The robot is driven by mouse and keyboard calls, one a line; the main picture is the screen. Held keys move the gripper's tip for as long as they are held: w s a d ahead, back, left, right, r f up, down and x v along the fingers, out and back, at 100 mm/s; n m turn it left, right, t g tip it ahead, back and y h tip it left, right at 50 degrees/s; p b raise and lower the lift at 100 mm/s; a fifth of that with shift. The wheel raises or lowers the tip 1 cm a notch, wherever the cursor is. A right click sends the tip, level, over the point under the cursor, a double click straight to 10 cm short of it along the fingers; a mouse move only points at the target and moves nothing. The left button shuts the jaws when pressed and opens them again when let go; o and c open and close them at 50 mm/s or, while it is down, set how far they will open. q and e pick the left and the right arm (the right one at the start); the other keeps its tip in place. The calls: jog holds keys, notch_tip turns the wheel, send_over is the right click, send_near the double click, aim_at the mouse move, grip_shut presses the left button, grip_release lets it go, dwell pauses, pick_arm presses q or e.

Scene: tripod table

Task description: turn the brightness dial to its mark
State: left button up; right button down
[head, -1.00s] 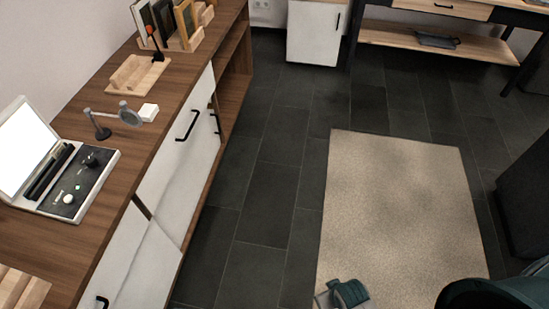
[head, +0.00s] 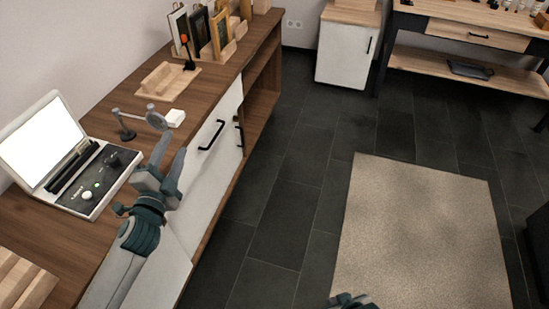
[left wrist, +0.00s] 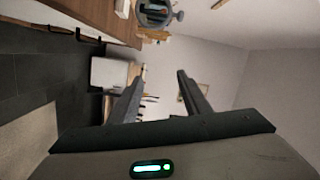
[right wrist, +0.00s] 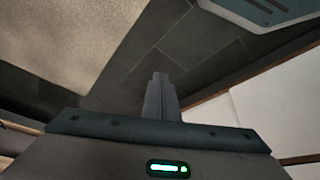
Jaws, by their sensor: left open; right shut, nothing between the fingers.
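A device with a bright white lit screen (head: 38,137) stands on the wooden counter at the left. Its dark control panel (head: 76,205) carries a black knob (head: 112,159), a white knob (head: 87,196) and small markings. I cannot tell which knob is the brightness dial, and its mark is too small to read. My left gripper (head: 168,152) is open and empty, to the right of the panel, near the counter's front edge. Its fingers also show apart in the left wrist view (left wrist: 160,78). My right gripper is shut and empty in the right wrist view (right wrist: 160,78).
A magnifier on a jointed stand (head: 156,120) and a small white block (head: 175,117) sit just behind the panel. A wooden tray (head: 165,82) and a rack of books and frames (head: 215,45) stand further back. A slatted wooden piece (head: 22,277) lies at the near left.

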pick_arm(q)
jog(key=w+d+r+m+g+h, duration=0.3)
jog(key=r+m+h, duration=0.25)
jog(key=m, duration=0.45)
jog(key=w+d+r+m+g+h, duration=0.2)
jog(key=d+r+m+h, duration=0.25)
jog(key=m+h, duration=0.4)
jog(key=s+a+m+g+y, duration=0.1)
jog(key=a+m+g+y, duration=0.4)
jog(key=a, duration=1.3)
jog(key=a+m+g+y, duration=0.6)
jog(key=a+m+y, duration=0.2)
jog(key=a, duration=1)
jog(key=shift+s+m, duration=0.4)
jog(key=shift+m, duration=0.45)
pick_arm(e)
jog(key=s+a+f+t, duration=0.1)
jog(key=s+f, duration=0.1)
jog(key=f, duration=0.8)
jog(key=s+a+f+t+y, duration=0.1)
jog(key=a+f, duration=0.1)
jog(key=f, duration=0.8)
jog(key=shift+s+f, duration=0.35)
pick_arm(q)
jog(key=shift+d+f+g, duration=0.1)
jog(key=shift+f+g, duration=0.1)
jog(key=shift+g, duration=0.1)
pick_arm(e)
jog(key=shift+a, duration=0.1)
